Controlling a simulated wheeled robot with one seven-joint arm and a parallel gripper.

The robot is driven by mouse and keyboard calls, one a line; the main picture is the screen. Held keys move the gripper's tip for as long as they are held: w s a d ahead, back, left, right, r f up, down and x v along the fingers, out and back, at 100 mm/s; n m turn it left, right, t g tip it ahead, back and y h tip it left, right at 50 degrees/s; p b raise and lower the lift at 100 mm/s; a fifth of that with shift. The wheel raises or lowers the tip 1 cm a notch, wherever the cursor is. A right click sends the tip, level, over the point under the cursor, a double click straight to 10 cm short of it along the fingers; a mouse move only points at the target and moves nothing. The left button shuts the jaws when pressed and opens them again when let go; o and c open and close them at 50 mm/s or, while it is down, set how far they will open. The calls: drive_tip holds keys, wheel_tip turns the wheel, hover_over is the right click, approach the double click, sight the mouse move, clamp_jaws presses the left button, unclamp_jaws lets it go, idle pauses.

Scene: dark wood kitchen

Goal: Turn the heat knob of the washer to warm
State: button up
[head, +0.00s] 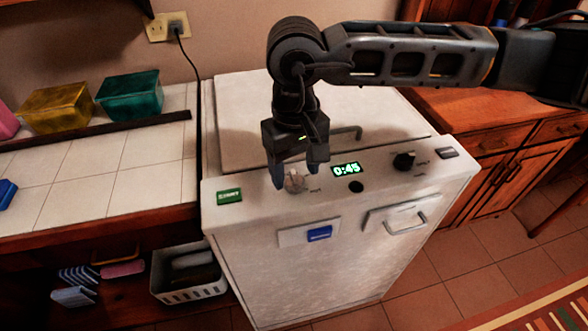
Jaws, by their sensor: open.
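The white washer (330,268) stands in the middle of the head view, with its control panel along the top front edge. A light round knob (295,182) sits on the panel's left part, with a small label beside it too small to read. A black knob (404,161) sits further right. I cannot tell from the labels which is the heat knob. My gripper (298,178) points down, open, with its fingertips at the light knob, one on either side. Whether they touch it is not clear. The knob's pointer direction cannot be made out.
The panel also has a green start button (229,195), a display (346,170) reading 0:45 and a small black button (356,186). A handle shows on the lid behind. A tiled counter with coloured boxes (130,95) is at left, wooden cabinets (500,150) at right.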

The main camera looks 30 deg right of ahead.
drive_tip(key=shift+f, duration=0.95)
drive_tip(key=shift+c, duration=0.2)
drive_tip(key=c, duration=1)
